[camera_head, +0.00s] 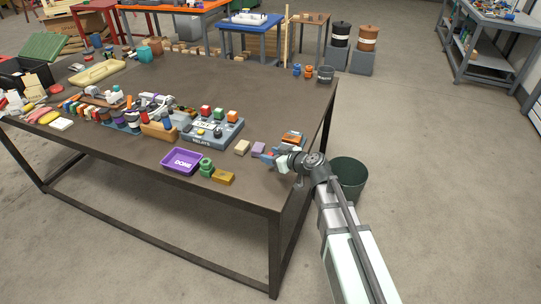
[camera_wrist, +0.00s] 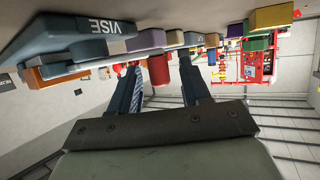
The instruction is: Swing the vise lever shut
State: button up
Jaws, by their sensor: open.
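The vise (camera_wrist: 70,48) fills the upper left of the wrist view, where the picture is upside down; it is a blue-grey block with a dark VISE label. In the head view the vise (camera_head: 291,138), with an orange top, stands at the table's right edge, partly hidden behind my gripper (camera_head: 269,154). In the wrist view my gripper (camera_wrist: 161,76) has its two dark fingers apart, beside the vise. A red cylinder (camera_wrist: 158,70) shows between the fingers, apparently beyond them. I cannot tell which part is the lever, and I see no contact with it.
Left of my gripper on the dark table (camera_head: 235,85) are a mauve block (camera_head: 258,148), a tan block (camera_head: 242,147), a purple DONE tray (camera_head: 181,161) and a RELAYS panel (camera_head: 212,133). A dark bin (camera_head: 349,178) stands on the floor at right. The table's back middle is clear.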

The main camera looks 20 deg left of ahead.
jog(key=shift+w+a+f, duration=0.15)
jog(key=shift+a, duration=0.25)
grip_shut()
dwell(0.4)
